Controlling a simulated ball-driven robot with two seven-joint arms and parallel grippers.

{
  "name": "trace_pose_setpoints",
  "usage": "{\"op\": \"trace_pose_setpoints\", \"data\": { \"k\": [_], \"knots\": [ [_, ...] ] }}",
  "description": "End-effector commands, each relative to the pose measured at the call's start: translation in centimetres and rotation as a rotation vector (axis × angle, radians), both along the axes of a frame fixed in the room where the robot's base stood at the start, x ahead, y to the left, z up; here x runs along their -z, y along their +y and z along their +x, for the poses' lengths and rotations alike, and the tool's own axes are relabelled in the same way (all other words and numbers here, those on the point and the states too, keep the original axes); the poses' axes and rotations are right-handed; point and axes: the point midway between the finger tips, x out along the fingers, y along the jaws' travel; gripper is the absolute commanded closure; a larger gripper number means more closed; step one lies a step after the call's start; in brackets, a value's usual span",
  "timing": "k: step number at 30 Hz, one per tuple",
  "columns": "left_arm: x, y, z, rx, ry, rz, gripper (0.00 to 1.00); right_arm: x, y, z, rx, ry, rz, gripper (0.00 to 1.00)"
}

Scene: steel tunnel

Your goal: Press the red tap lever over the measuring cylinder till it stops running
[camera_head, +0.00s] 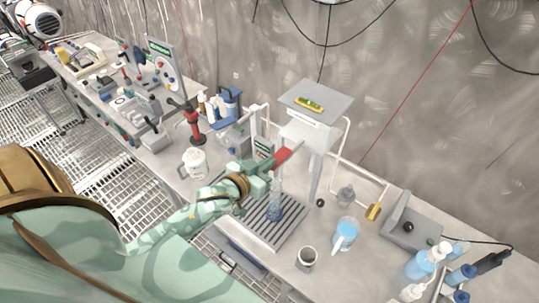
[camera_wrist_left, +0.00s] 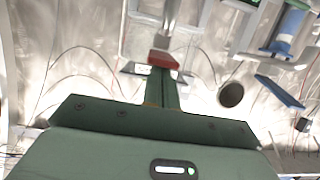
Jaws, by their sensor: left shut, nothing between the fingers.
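The red tap lever (camera_head: 285,157) sticks out from the dispenser below its small square top. The clear measuring cylinder (camera_head: 276,199) stands under it on a slatted drip tray (camera_head: 258,222), with blue liquid low in it. My left gripper (camera_head: 268,168) is shut and empty, its fingertips close beside the lever and above the cylinder. In the left wrist view the shut fingers (camera_wrist_left: 162,85) point at the red lever (camera_wrist_left: 164,59), which shows just beyond their tips. I cannot tell whether they touch it. A running stream cannot be made out. My right gripper is not in view.
A grey cup (camera_head: 307,257) and a jug of blue liquid (camera_head: 344,235) stand right of the tray. Several bottles stand at the far right. A red-and-black stand (camera_head: 194,125) is behind the mug.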

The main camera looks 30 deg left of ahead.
Motion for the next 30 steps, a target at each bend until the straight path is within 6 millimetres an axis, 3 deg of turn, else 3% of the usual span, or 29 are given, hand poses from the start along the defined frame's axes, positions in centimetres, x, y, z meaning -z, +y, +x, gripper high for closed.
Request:
{"op": "trace_pose_setpoints", "data": {
  "k": [10,18,21,30],
  "knots": [
    [-0.5,0.1,0.1,-0.001,0.003,0.001,1.00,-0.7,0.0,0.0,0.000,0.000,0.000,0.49],
    [-5.1,0.6,0.9,0.000,0.001,0.001,1.00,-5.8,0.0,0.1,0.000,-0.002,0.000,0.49],
    [-4.4,0.8,-1.7,0.002,0.004,0.000,1.00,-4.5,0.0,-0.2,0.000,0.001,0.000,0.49],
    [-5.8,1.2,-7.3,0.002,0.002,0.000,1.00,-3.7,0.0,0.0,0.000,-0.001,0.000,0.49]
  ]
}}
